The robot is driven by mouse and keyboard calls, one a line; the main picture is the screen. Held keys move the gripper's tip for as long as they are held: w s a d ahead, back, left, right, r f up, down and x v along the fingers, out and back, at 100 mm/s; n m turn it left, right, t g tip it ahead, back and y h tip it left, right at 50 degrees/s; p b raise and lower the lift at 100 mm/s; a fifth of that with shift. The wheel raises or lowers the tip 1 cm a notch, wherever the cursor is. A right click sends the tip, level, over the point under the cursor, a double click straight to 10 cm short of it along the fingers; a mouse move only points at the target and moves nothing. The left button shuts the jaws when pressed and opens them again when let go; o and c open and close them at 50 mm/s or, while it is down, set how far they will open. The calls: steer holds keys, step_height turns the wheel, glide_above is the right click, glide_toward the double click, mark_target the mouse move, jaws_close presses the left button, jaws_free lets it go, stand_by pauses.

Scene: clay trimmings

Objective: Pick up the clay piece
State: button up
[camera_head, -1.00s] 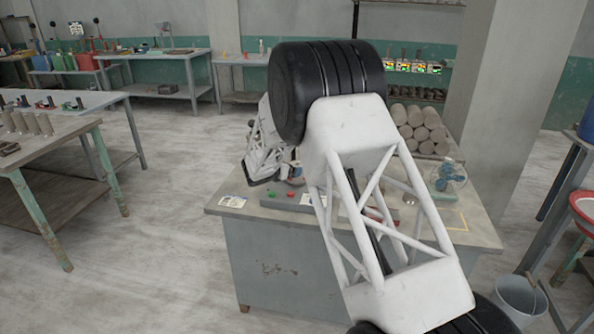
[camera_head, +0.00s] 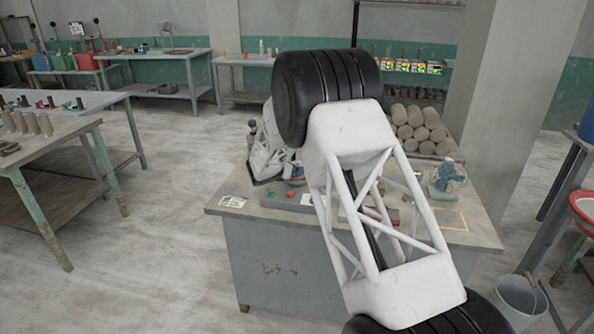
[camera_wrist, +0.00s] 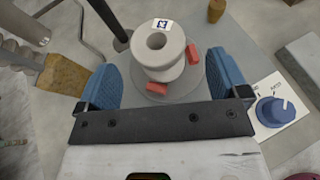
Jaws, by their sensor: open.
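In the wrist view, a pale grey, spool-shaped clay piece (camera_wrist: 160,68) with a round hole in its top stands upright on a grey round disc (camera_wrist: 190,88). Small red blocks (camera_wrist: 192,54) sit against its side and base. My gripper (camera_wrist: 164,72) is open, with one blue pad to the left of the piece and one to the right. Gaps show between the pads and the piece, and nothing is held. In the head view my own arm hides the gripper and the clay piece.
A blue knob (camera_wrist: 275,110) on a white plate is right of the disc. A wooden block (camera_wrist: 62,74) and dark rod are at the left. In the head view, the workbench (camera_head: 300,250) carries a blue fan (camera_head: 447,178) and stacked grey cylinders (camera_head: 418,130).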

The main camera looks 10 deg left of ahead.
mark_target(298, 163)
steer(key=shift+w, duration=0.1)
steer(key=shift+x, duration=2.55)
steer(key=shift+a+f, duration=0.1)
steer(key=shift+f, duration=0.05)
steer(key=c, duration=1.2)
steer(key=shift+c, duration=0.2)
steer(key=shift+r, duration=1.85)
steer(key=s+d, duration=0.3)
steer(key=s, duration=0.4)
steer(key=s+d+r, duration=0.1)
steer(key=s+d, duration=0.2)
steer(key=s, duration=0.5)
steer(key=shift+r, duration=0.2)
